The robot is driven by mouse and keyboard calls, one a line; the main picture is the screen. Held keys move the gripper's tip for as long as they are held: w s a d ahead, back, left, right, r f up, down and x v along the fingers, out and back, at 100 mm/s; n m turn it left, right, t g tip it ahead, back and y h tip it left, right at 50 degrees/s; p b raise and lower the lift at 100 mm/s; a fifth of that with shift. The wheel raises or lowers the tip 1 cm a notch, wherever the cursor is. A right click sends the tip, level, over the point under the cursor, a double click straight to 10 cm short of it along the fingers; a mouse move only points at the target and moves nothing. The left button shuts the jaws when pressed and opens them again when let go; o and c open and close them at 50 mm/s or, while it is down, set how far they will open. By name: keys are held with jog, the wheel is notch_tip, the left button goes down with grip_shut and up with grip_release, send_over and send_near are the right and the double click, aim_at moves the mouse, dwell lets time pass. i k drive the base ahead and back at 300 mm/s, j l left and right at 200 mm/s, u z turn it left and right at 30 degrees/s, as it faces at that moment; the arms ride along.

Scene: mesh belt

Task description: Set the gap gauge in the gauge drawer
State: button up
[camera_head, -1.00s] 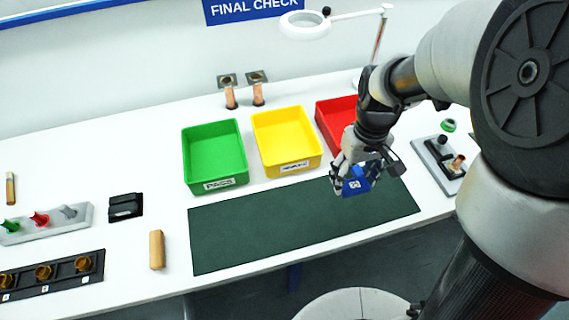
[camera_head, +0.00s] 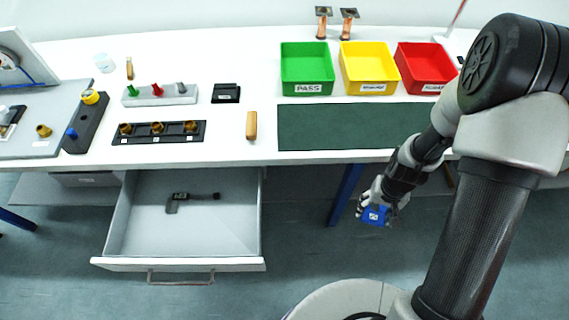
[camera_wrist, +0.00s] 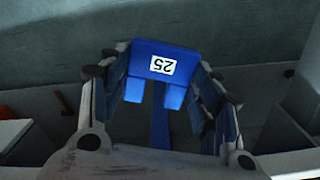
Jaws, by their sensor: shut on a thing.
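My gripper (camera_head: 379,202) is shut on the blue gap gauge (camera_head: 375,216), a forked block with a white label. The gauge hangs in front of the table edge, over the floor. In the wrist view the gauge (camera_wrist: 164,62) sits between the fingers, and its label reads 25, upside down. The gauge drawer (camera_head: 180,265) is pulled open under the table, to the left of my gripper and well apart from it. A dark caliper-like tool (camera_head: 190,200) lies inside near its middle. The rest of the drawer floor is bare.
Green (camera_head: 307,87), yellow (camera_head: 369,87) and red (camera_head: 426,88) bins stand behind a dark green mat (camera_head: 345,127) on the white table. A blue table leg (camera_head: 345,192) stands between the drawer and my gripper.

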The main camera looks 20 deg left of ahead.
aim_at(177, 234)
jog(key=k+j, duration=0.1)
jog(key=j, duration=0.35)
jog(key=k+j+z, duration=0.15)
jog(key=j, duration=0.7)
jog(key=k+j+z, duration=0.1)
jog(key=j, duration=0.35)
jog(key=k+j+z, duration=0.1)
jog(key=j, duration=0.3)
jog(key=k+j, duration=0.2)
jog(key=j, duration=0.2)
jog(key=k+j+z, duration=0.15)
jog(key=j, duration=0.25)
jog(key=k+j, duration=0.2)
jog(key=j, duration=0.2)
